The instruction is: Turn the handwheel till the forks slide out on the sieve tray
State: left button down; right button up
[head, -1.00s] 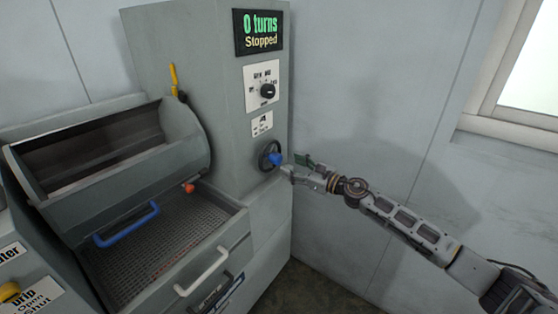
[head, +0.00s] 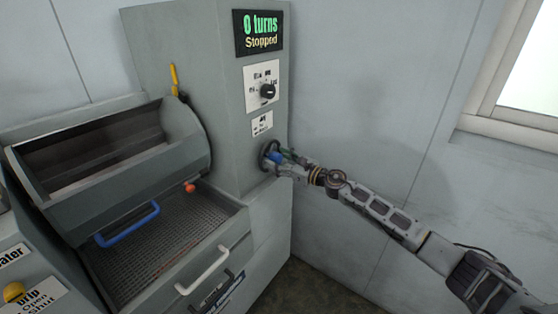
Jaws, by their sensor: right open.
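The sieve tray (head: 160,240), a dark mesh, lies under the tilted grey drum (head: 120,160) and looks empty. No forks show. The display (head: 259,31) reads "0 turns, Stopped". My left gripper is not in view.
A rotary dial (head: 267,91) is on the column above the handwheel. A yellow lever (head: 174,78) stands behind the drum. A blue handle (head: 127,226) and a white handle (head: 203,270) stick out at the front. The wall is right of the column, with free room before it.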

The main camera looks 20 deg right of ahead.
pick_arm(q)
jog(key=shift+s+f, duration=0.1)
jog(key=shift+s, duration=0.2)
pick_arm(e)
jog(key=shift+w+a, duration=0.1)
jog(key=shift+c, duration=0.4)
jog(key=c, duration=0.7)
jog(key=shift+c, duration=1.2)
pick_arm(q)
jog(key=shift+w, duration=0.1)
